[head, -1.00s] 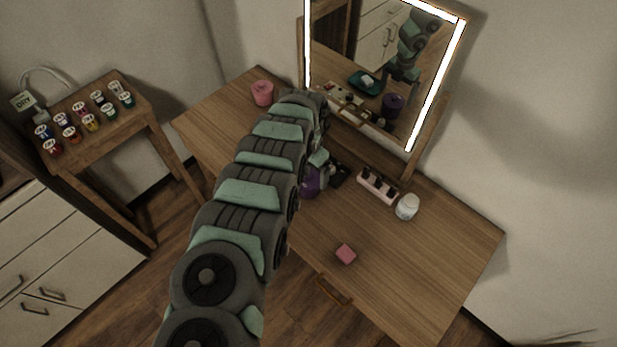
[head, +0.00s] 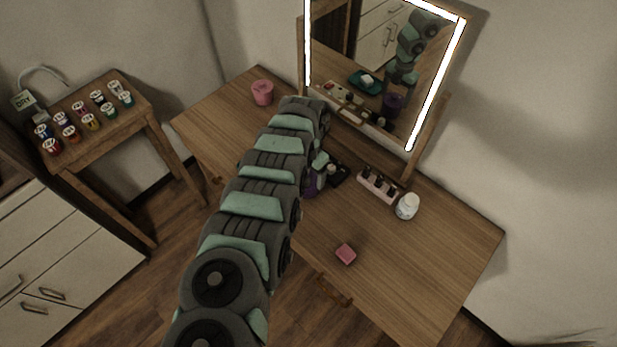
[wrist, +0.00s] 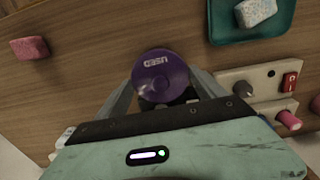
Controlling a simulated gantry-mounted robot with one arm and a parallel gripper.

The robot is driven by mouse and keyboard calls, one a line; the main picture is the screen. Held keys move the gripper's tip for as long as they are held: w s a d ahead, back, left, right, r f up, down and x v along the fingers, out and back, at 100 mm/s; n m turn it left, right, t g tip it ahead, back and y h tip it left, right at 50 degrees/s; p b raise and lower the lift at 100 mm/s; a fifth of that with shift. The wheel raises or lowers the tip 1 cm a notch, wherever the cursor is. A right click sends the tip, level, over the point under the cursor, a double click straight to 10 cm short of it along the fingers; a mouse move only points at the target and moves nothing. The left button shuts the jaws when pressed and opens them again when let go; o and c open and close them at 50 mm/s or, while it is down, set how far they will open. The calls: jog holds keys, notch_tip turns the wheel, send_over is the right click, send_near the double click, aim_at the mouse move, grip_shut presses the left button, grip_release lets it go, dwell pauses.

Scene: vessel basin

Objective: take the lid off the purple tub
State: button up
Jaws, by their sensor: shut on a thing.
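The purple tub (head: 311,186) stands on the wooden vanity table, mostly hidden behind my arm in the head view. Its reflection shows in the mirror, below the reflected end of my arm. In the wrist view its round purple lid (wrist: 160,76), marked "USED", faces the camera. My gripper (wrist: 165,88) has a finger on either side of the lid and is shut on it. The tub's body is hidden under the lid in that view, so I cannot tell whether the lid is seated or raised.
A teal tray (wrist: 250,22) holds a speckled block. A pink block (head: 345,254) lies on the bare table front. A panel with a red switch (wrist: 290,82) is close right of the gripper.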

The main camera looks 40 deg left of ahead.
jog(key=c, duration=0.4)
jog(key=shift+r, duration=0.15)
